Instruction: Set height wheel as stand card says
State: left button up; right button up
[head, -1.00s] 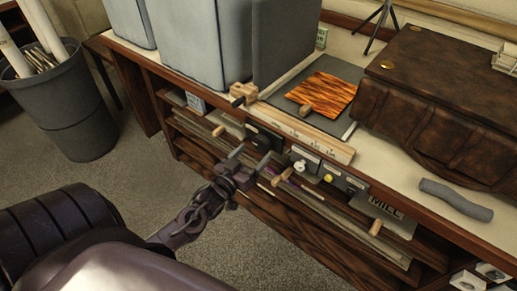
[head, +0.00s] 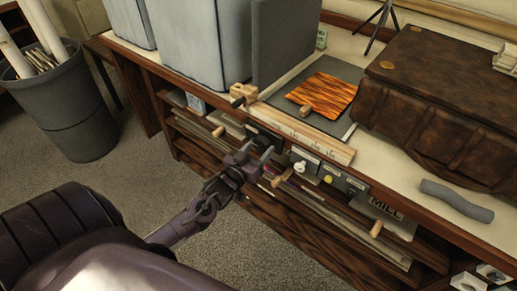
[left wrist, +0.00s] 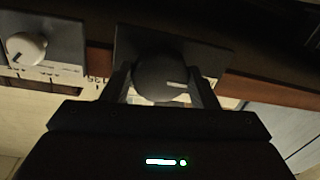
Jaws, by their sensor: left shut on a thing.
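My left gripper (head: 259,155) is at the dark panel (head: 262,134) on the table's front edge. In the left wrist view my left gripper (left wrist: 163,88) has its two fingers on either side of a dark round wheel (left wrist: 163,77) with a pale index line, shut on it. In the head view the wheel is mostly hidden by the gripper. A small green card (head: 321,38) stands at the back of the table; its writing is too small to read. I cannot tell whether it is the stand card. My right gripper is not in view.
A white knob (head: 299,166) and a yellow knob (head: 327,179) sit right of the gripper on the same edge. The white knob also shows in the left wrist view (left wrist: 25,48). A wooden strip (head: 310,137) lies above. Shelves with protruding handles are below.

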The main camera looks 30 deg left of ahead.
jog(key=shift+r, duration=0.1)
pick_arm(q)
jog(key=shift+n+p, duration=0.3)
jog(key=shift+r+n+p, duration=0.2)
jog(key=shift+n+p, duration=0.7)
jog(key=shift+p, duration=0.05)
jog(key=shift+r+n+p, duration=0.1)
jog(key=shift+n+p, duration=0.6)
jog(key=shift+n, duration=0.1)
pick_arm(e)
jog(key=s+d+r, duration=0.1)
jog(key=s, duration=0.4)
pick_arm(q)
jog(key=n+p, duration=0.3)
jog(key=shift+n+g, duration=0.3)
jog(key=n+p, duration=0.3)
jog(key=n, duration=0.1)
jog(key=shift+h, duration=0.3)
jog(key=n+p, duration=0.2)
jog(key=n, duration=0.1)
jog(key=shift+n, duration=0.3)
jog(key=shift+n+h+p, duration=0.4)
jog(key=shift+n+p, duration=0.45)
jog(key=shift+n, duration=0.95)
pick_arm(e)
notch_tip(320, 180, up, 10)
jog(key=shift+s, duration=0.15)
